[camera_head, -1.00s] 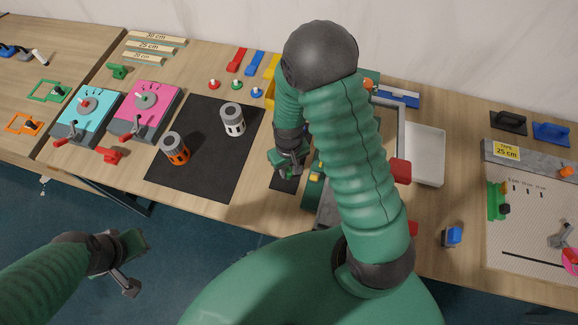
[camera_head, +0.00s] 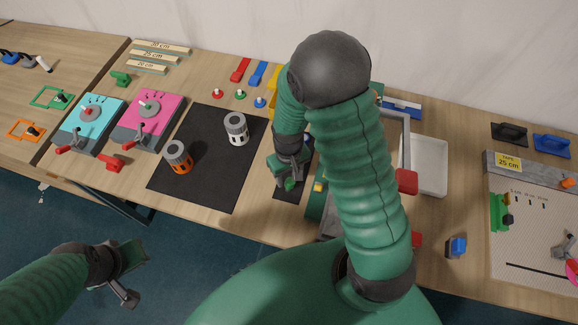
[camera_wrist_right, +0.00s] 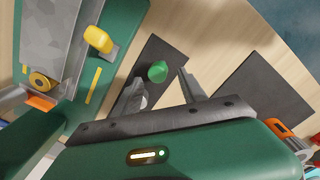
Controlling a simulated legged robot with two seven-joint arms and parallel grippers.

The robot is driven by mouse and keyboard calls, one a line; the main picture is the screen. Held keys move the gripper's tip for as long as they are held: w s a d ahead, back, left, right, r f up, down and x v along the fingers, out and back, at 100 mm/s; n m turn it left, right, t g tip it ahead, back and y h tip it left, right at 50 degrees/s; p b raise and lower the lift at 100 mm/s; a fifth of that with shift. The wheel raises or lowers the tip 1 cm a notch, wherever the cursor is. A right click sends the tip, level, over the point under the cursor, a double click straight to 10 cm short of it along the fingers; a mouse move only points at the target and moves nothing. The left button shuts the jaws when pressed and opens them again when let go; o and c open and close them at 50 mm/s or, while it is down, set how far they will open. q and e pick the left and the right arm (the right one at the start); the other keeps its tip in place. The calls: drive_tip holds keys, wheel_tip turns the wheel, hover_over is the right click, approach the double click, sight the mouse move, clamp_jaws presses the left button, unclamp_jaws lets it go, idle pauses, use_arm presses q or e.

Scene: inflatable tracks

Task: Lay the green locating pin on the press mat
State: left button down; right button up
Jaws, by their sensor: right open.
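A green piece with a rounded head, seemingly the green locating pin (camera_head: 289,184), is at my right gripper over the small dark press mat (camera_head: 283,196). In the right wrist view the pin (camera_wrist_right: 158,71) shows between the fingertips against the mat (camera_wrist_right: 172,55), with a pale part near the left finger. Whether it rests fully on the mat is hard to tell. My right gripper (camera_wrist_right: 158,85) is open around it, low over the mat; its fingers are small in the head view (camera_head: 291,176). My left gripper (camera_head: 135,276) hangs off the table's front edge.
A large black mat (camera_head: 205,185) left of the press mat holds an orange-and-grey cylinder (camera_head: 177,157) and a white one (camera_head: 236,128). The green press (camera_wrist_right: 110,50) with a yellow knob (camera_wrist_right: 98,39) stands close beside the press mat. Small red, green and blue pegs stand behind.

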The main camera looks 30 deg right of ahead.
sight(286, 184)
wheel_tip(286, 184, up, 9)
drive_tip(key=a, duration=0.1)
use_arm(q)
drive_tip(key=f+b, duration=0.3)
drive_tip(key=shift+s+a, duration=0.2)
drive_tip(key=shift+s, duration=0.05)
use_arm(e)
drive_tip(key=s+a+t, duration=0.2)
drive_tip(key=s+a, duration=0.1)
drive_tip(key=s, duration=0.2)
drive_tip(key=shift+a+r+n+t, duration=0.15)
drive_tip(key=shift+a+n+t, duration=0.15)
drive_tip(key=shift+n, duration=0.1)
use_arm(q)
drive_tip(key=shift+w+a+f, duration=0.15)
drive_tip(key=shift+a, duration=0.05)
use_arm(e)
drive_tip(key=shift+w+a, duration=0.15)
drive_tip(key=shift+a, duration=0.05)
